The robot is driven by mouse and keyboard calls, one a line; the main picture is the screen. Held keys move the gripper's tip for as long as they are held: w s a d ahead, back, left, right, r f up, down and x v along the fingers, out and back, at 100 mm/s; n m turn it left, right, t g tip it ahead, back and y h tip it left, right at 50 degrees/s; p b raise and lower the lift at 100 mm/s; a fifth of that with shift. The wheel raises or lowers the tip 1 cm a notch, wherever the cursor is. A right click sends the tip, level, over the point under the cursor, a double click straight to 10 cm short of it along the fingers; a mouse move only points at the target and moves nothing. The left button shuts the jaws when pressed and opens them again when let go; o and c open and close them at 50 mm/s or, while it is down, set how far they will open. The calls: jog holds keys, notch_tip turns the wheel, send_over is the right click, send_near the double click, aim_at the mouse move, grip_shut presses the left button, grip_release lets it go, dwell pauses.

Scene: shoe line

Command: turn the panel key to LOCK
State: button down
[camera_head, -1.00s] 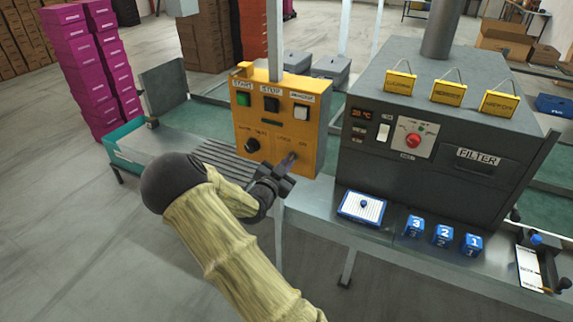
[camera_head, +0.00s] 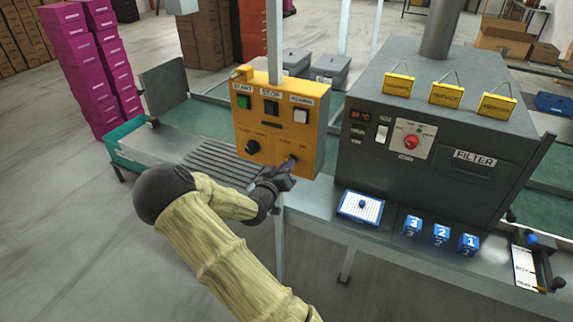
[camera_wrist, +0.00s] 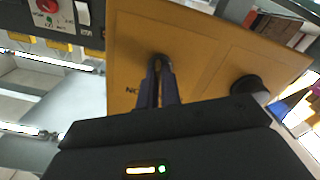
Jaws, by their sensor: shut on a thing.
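The yellow control panel (camera_head: 310,130) stands on a post beside the dark machine. The panel key (camera_wrist: 157,62) is at its lower right; in the wrist view its dark end shows between my fingertips. My gripper (camera_head: 287,167) is at the key, and the wrist view shows the two fingers (camera_wrist: 158,85) closed on it. In the head view my gripper hides most of the key. The wrist view shows the panel tilted. The key's exact angle and the lettering around it are too small or covered to read.
A black knob (camera_head: 252,147) is left of the key, with a green button (camera_head: 243,102), a black button (camera_head: 271,107) and a white button (camera_head: 301,116) above. The machine (camera_head: 430,130) stands close on the right. A metal roller table (camera_head: 200,160) lies left.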

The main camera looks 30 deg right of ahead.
jog(key=shift+n, duration=0.7)
jog(key=shift+f, duration=0.1)
jog(key=c, duration=1.6)
grip_release()
jog(key=b+v, duration=0.2)
jog(key=v, duration=1.5)
jog(key=shift+s+a+b, duration=0.2)
jog(key=shift+a+b, duration=0.05)
jog(key=shift+b, duration=0.05)
